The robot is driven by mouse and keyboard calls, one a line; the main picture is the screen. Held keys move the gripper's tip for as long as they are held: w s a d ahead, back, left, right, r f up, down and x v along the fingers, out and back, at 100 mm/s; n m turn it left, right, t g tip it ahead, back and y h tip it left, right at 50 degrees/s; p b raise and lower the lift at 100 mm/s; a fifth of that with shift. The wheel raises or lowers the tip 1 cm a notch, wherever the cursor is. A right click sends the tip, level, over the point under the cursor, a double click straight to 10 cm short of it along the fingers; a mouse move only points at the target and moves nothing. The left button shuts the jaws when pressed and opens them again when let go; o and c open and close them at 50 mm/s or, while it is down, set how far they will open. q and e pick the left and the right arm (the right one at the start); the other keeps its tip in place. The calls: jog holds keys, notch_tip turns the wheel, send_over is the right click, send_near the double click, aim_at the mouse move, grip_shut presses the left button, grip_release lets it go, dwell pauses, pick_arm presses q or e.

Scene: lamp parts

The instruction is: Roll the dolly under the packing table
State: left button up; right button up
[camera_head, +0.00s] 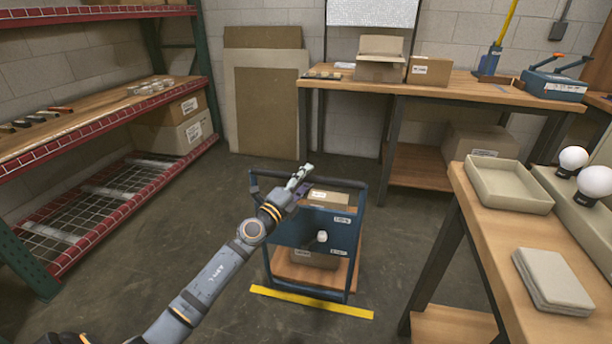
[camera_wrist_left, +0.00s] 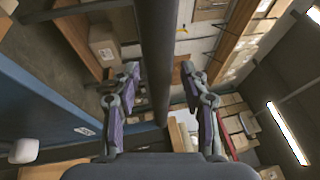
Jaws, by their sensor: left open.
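The dolly (camera_head: 333,228) is a blue cart with a dark push bar and a wooden deck. It stands on the floor in the middle, with cardboard boxes on it. The packing table (camera_head: 462,88) stands behind it against the back wall, with open floor under its left part. My left gripper (camera_head: 300,178) is at the dolly's top left, by the push bar. In the left wrist view its open fingers (camera_wrist_left: 160,72) stand on either side of the dark push bar (camera_wrist_left: 157,40). I cannot tell whether they touch it. My right gripper is out of view.
A yellow floor strip (camera_head: 312,302) lies in front of the dolly. A lower shelf (camera_head: 418,168) with a box (camera_head: 480,146) fills the table's right underside. A red-edged rack (camera_head: 95,128) stands left, a workbench (camera_head: 500,240) right. Flat panels (camera_head: 265,105) lean on the wall.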

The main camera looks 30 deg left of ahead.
pick_arm(q)
jog(key=shift+w, duration=0.15)
jog(key=shift+c, duration=0.5)
grip_shut()
jog(key=shift+w, duration=0.1)
